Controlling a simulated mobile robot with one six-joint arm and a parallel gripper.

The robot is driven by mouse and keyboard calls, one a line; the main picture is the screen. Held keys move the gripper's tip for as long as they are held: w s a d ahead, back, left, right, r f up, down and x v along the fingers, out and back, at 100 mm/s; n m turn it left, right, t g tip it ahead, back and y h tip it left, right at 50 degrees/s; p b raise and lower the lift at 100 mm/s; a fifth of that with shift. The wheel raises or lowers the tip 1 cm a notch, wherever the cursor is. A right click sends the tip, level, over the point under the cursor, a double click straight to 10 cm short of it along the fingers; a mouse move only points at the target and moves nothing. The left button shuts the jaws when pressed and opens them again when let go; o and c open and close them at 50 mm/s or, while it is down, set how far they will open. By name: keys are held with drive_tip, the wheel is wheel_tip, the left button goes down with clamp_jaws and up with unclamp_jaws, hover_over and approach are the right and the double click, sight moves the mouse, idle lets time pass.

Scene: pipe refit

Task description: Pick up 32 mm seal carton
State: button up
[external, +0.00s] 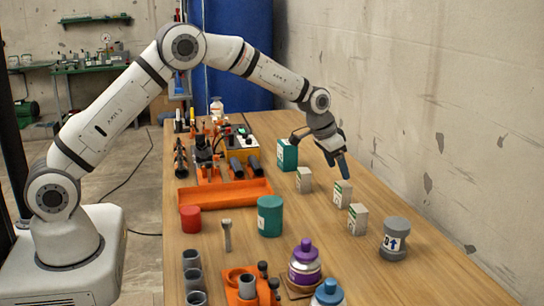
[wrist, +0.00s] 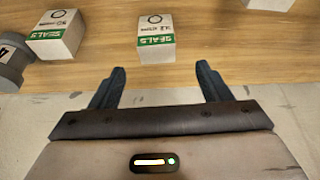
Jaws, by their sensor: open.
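Several small white seal cartons with green bands stand on the wooden bench. The middle carton (wrist: 156,42), whose blurred label seems to read 32 mm, lies ahead of my open fingers in the wrist view. I take it to be the middle carton (external: 342,194) in the external view. A second carton (wrist: 57,36) stands to its left, with a label I cannot read surely; a third (wrist: 269,4) is cut off at the top right. My gripper (wrist: 161,68) is open and empty, apart from the cartons. In the external view, my gripper (external: 337,163) is above the bench's right side.
A grey canister (external: 395,240) stands near the closest carton (external: 357,219). A teal box (external: 287,154) stands behind the farthest carton (external: 304,180). A teal jar (external: 270,216), an orange tray (external: 224,194) and a purple bottle (external: 304,262) occupy the left and front. A wall runs along the right.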

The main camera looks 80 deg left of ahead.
sight(343, 184)
drive_tip(key=x, duration=0.4)
drive_tip(key=p+x, duration=0.1)
drive_tip(key=x, duration=0.2)
drive_tip(key=shift+d+f, duration=0.2)
drive_tip(key=shift+f, duration=0.25)
drive_tip(key=shift+c, duration=0.2)
